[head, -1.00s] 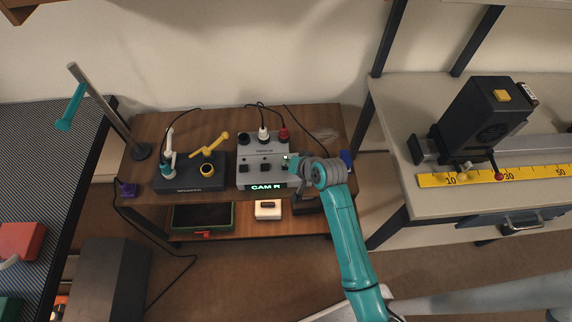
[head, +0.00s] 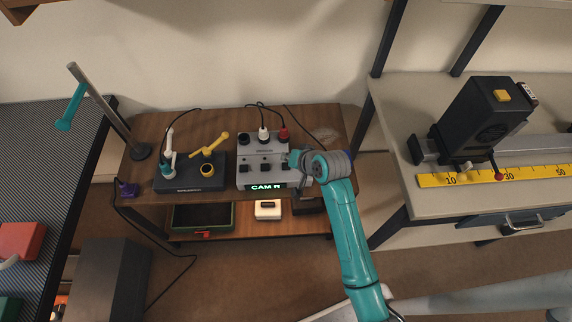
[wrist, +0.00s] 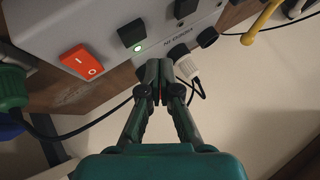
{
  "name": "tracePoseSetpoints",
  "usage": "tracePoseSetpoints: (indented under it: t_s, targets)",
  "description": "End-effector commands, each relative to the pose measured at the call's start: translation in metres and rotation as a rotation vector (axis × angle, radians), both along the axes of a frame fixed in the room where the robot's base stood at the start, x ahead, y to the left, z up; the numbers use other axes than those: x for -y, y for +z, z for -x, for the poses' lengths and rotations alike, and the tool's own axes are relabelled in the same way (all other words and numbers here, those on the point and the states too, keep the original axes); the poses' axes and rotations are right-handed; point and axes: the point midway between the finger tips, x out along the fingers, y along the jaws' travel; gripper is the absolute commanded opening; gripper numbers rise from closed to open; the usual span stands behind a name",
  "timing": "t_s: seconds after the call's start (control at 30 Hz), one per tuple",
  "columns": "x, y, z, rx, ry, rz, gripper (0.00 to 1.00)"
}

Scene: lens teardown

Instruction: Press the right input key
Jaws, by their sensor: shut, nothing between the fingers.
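The grey console (head: 251,177) stands on the brown table, and its front display (head: 265,187) reads "CAM R". Black square keys run across its top; the left key (head: 244,169) and middle key (head: 265,168) show in the head view. The right key (wrist: 132,33) shows in the wrist view, with a lit green lamp (wrist: 138,48) beside it. My gripper (head: 293,160) is at the console's right end in the head view. In the wrist view my gripper (wrist: 160,72) is shut and empty, apart from the right key, over the plug side of the console.
A red rocker switch (wrist: 82,62) is near the right key. A dark base (head: 190,185) with white and yellow levers stands to the left.

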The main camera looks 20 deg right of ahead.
Motion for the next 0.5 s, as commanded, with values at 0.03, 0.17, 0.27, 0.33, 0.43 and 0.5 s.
tracePoseSetpoints:
  t_s: [0.03, 0.17, 0.27, 0.33, 0.43, 0.5]
  targets:
    - [0.000, 0.005, 0.000, 0.000, 0.000, 0.000, 0.00]
    - [0.000, 0.016, 0.000, 0.002, 0.001, 0.000, 0.00]
    - [0.000, 0.024, -0.001, 0.002, 0.000, 0.001, 0.00]
    - [0.000, 0.029, 0.000, 0.001, 0.000, 0.001, 0.00]
    - [0.000, 0.032, 0.000, 0.001, 0.000, 0.001, 0.00]
    - [0.000, 0.033, 0.000, 0.000, -0.001, 0.001, 0.00]
